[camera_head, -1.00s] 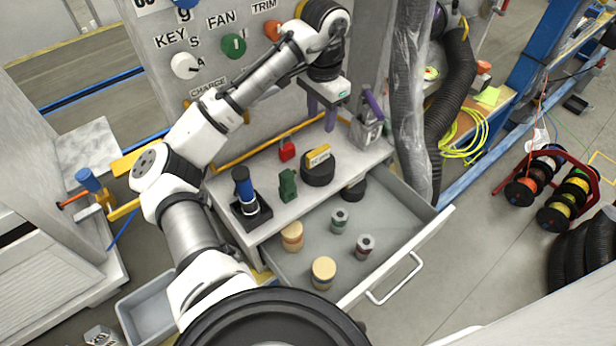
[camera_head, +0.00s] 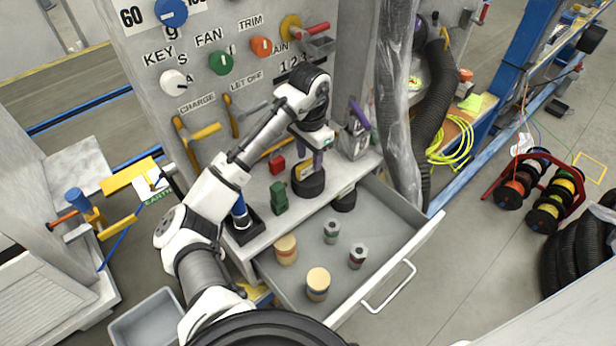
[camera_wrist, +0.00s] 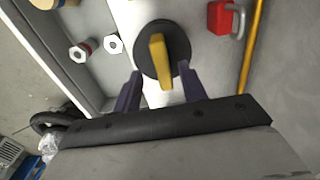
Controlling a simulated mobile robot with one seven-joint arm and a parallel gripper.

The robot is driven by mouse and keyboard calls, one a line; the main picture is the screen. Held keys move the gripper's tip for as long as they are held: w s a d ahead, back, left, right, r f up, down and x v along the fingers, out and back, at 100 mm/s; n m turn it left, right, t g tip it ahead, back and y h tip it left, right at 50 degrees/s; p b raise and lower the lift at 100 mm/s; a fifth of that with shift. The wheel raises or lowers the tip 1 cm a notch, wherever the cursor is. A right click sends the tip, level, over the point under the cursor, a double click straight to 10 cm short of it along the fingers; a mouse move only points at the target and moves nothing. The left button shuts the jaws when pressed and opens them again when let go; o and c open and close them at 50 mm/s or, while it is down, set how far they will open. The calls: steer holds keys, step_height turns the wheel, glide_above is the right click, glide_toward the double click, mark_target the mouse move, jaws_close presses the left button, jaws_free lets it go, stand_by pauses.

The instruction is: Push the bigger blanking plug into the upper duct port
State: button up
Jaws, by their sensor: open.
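A round black plug with a yellow grip bar (camera_head: 310,184) sits on the grey ledge above the open drawer. It shows in the wrist view (camera_wrist: 146,65) with its bar across the top. A smaller-looking black round piece (camera_head: 345,201) is at the drawer's back edge. My gripper (camera_head: 312,160) is over the yellow-barred plug and hides part of it. In the wrist view my gripper (camera_wrist: 161,92) is open and empty, one purple finger to each side of the plug's near part. I cannot make out the upper duct port.
The open drawer (camera_head: 395,229) holds several wooden and metal pieces. A green block (camera_head: 278,197), a red padlock (camera_head: 277,164) and a blue-handled item (camera_head: 240,215) stand near the plug. The knob panel (camera_head: 130,60) rises behind. A wrapped duct (camera_head: 394,90) hangs to the right.

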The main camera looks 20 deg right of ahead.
mark_target(308, 162)
steer(key=shift+w+a+f+p, duration=0.15)
steer(key=shift+f+p, duration=0.35)
steer(key=shift+f, duration=1.45)
jaws_close()
